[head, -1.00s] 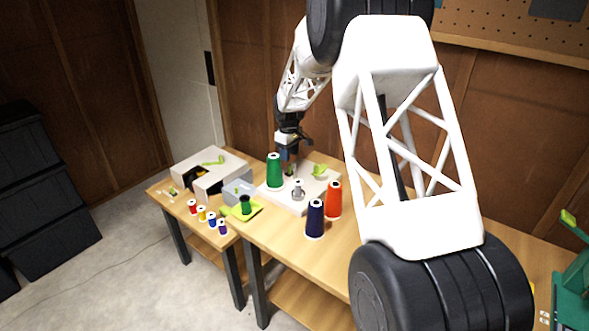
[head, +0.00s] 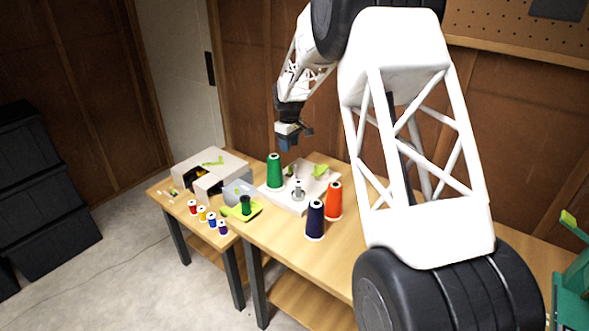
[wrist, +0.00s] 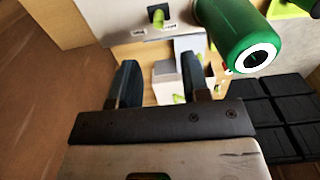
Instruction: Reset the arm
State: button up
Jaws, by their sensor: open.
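My gripper (head: 289,143) hangs in the air above the white board (head: 288,204) on the wooden table, pointing down. In the wrist view its two dark fingers (wrist: 163,84) stand apart with nothing between them. A large green thread cone (head: 274,171) stands on the white board, and it also shows close by at the upper right of the wrist view (wrist: 226,28). A small grey piece (head: 298,191) stands on the board near the green cone.
A navy cone (head: 315,220) and an orange cone (head: 334,201) stand on the table right of the board. A wooden wall is behind.

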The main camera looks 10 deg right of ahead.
jog(key=s+d+r+m, duration=0.1)
jog(key=s+d+r, duration=0.1)
jog(key=s+r, duration=0.6)
jog(key=s+d+r+m+t, duration=0.15)
jog(key=s+r, duration=0.25)
jog(key=s, duration=0.7)
jog(key=s+d+r+m, duration=0.1)
jog(key=s+r+m, duration=0.1)
jog(key=s+r, duration=0.6)
jog(key=s+d+f+m, duration=0.1)
jog(key=s+f+m, duration=0.1)
jog(key=s, duration=1.5)
jog(key=s+d+f+m+t, duration=0.1)
jog(key=s+m, duration=0.1)
jog(key=s, duration=1.5)
jog(key=shift+f+m, duration=0.35)
jog(key=shift+w+d+r, duration=0.1)
jog(key=shift+c, duration=0.2)
